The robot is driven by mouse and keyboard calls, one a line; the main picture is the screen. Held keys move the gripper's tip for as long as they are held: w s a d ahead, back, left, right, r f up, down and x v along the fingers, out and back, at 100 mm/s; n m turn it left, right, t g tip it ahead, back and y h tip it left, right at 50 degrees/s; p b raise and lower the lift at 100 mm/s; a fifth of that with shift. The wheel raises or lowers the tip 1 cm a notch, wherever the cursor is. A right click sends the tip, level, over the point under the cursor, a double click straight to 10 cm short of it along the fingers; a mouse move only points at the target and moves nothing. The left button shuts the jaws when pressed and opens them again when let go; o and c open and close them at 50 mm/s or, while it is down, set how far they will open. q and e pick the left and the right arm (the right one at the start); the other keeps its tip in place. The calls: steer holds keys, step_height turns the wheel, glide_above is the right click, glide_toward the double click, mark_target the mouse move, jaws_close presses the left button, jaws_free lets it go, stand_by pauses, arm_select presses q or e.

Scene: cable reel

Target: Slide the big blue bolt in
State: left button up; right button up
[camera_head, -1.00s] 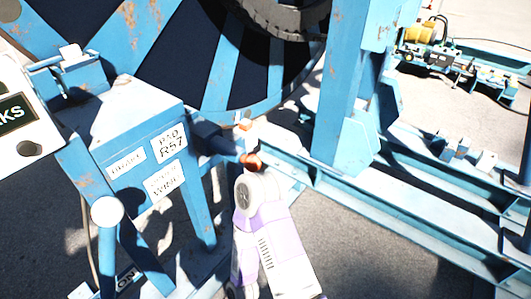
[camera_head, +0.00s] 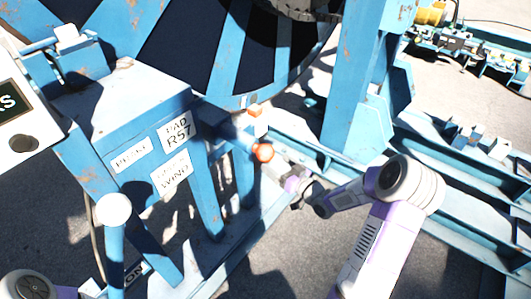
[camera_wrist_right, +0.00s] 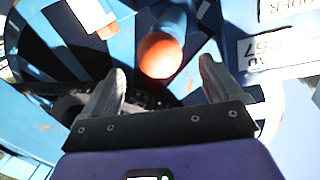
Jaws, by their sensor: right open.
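The big blue bolt is a blue cylinder with an orange-red end. The end (camera_head: 264,153) shows in the head view, just right of the labelled blue box. In the right wrist view the bolt (camera_wrist_right: 172,30) points its orange end at the camera, between and beyond my fingertips. My right gripper (camera_wrist_right: 160,88) is open and empty. In the head view it (camera_head: 280,168) is just right of and below the orange end, and its fingers are too small to make out. Whether they touch the bolt is unclear. My left gripper is out of view.
A smaller white part with an orange end (camera_head: 253,112) sits just above the bolt; it also shows in the wrist view (camera_wrist_right: 93,14). The big reel (camera_head: 245,60) stands behind. The blue labelled box (camera_head: 150,120) is at left, and blue frame beams (camera_head: 460,175) run at right.

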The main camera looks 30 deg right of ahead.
mark_target(265, 151)
steer(key=shift+w+d+r, duration=0.2)
steer(key=shift+r, duration=0.2)
steer(key=w, duration=0.3)
steer(key=w+a+b, duration=0.1)
steer(key=w, duration=0.3)
steer(key=shift+a, duration=0.2)
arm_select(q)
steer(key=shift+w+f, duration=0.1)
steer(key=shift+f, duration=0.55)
